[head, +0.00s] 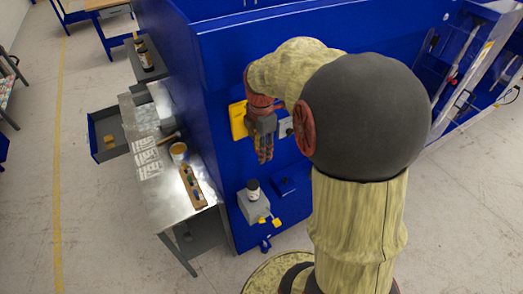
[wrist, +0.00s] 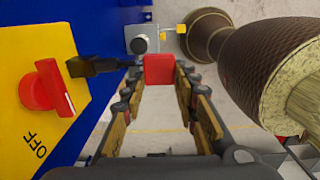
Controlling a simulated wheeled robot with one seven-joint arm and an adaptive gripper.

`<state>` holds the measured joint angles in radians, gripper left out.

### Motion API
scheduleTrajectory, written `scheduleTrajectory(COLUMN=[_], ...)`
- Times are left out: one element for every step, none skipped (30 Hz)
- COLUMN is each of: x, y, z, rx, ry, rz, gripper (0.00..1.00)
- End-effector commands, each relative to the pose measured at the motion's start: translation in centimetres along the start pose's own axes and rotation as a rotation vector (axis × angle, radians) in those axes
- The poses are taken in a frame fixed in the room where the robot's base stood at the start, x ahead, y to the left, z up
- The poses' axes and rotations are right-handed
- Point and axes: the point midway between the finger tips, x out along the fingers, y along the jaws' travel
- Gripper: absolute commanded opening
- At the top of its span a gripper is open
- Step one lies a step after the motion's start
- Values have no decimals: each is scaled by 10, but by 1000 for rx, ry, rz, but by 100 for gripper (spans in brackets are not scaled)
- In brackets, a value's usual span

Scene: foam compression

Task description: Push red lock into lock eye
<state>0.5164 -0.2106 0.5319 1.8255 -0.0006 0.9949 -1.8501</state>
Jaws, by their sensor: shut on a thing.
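The red lock (wrist: 159,69) is a small red block between my fingertips in the wrist view. My gripper (wrist: 158,80) is shut on it; it also shows in the head view (head: 264,152), in front of the blue wall. A dark bar (wrist: 98,66) runs left from the lock toward the yellow panel (wrist: 40,75); I cannot tell whether it is the lock's shackle or the lock eye. A red rotary switch (wrist: 47,88) sits on the panel beside the word OFF. The yellow panel also shows in the head view (head: 238,120). The lock is not clear in the head view.
A metal bench (head: 165,195) with a wooden tray (head: 192,186) stands left. A grey fixture (head: 286,127) is right of my gripper.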

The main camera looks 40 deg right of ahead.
Motion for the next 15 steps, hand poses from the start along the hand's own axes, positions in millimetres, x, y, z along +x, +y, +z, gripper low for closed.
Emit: scheduleTrajectory(x=[0, 0, 0, 0, 0, 0, 0, 0, 0, 0, 0, 0, 0, 0, 0], y=[1, 2, 2, 3, 3, 4, 5, 5, 6, 6, 7, 8, 8, 9, 10], z=[0, 0, 0, 0, 0, 0, 0, 0, 0, 0, 0, 0, 0, 0, 0], rx=[0, 0, 0, 0, 0, 0, 0, 0, 0, 0, 0, 0, 0, 0, 0], ry=[0, 0, 0, 0, 0, 0, 0, 0, 0, 0, 0, 0, 0, 0, 0], rz=[0, 0, 0, 0, 0, 0, 0, 0, -1, -1, -1, -1, -1, -1, 0], gripper=[3, 3, 3, 3, 3, 3, 3, 3, 3, 3, 3, 3, 3, 3, 3])
